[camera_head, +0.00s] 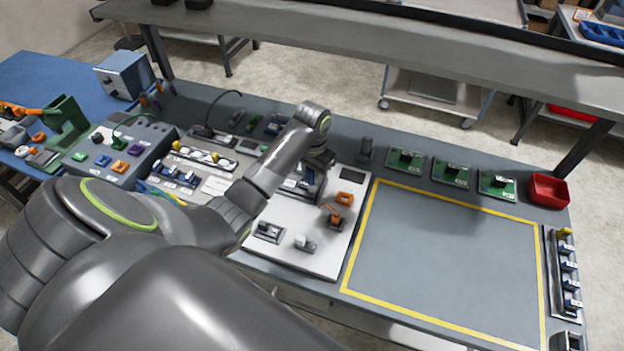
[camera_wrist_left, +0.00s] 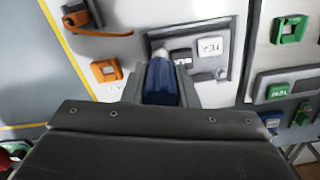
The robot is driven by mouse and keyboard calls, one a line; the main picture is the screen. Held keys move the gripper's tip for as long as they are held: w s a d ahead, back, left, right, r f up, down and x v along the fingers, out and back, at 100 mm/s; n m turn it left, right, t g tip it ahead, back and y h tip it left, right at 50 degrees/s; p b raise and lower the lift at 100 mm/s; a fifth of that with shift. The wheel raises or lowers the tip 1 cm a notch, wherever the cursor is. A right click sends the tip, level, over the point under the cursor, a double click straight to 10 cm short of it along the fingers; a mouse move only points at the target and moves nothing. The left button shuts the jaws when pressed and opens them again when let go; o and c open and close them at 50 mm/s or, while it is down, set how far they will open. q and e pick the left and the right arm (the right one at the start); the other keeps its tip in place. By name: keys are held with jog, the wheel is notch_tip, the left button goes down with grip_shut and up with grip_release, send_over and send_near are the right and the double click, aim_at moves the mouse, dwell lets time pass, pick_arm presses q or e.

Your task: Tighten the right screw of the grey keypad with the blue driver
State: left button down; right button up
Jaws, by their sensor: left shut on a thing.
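My left gripper (camera_head: 315,176) is low over the white panel (camera_head: 285,232). In the left wrist view it is shut on the blue driver (camera_wrist_left: 160,84), with a finger on each side. The driver's pale tip end points at the grey keypad (camera_wrist_left: 203,75), close to its left edge. I cannot tell whether the tip touches a screw. The keypad carries a white key and dark keys. A small round spot (camera_wrist_left: 222,73) shows at its lower right; I cannot tell whether it is a screw. The arm hides much of the keypad in the head view. My right gripper is out of view.
An orange block (camera_head: 344,198) and an orange-handled part (camera_head: 335,217) sit beside the gripper. Several green circuit boards (camera_head: 450,172) and a red bin (camera_head: 548,191) stand along the back right. The yellow-framed area (camera_head: 440,250) is empty. A shelf (camera_head: 400,62) spans the back.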

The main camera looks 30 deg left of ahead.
pick_arm(q)
jog(key=shift+f, duration=0.3)
jog(key=m, duration=1)
jog(key=shift+m, duration=0.3)
jog(key=m, duration=1)
jog(key=shift+m, duration=0.3)
jog(key=m, duration=0.6)
jog(key=shift+s+m, duration=0.1)
jog(key=shift+m, duration=0.3)
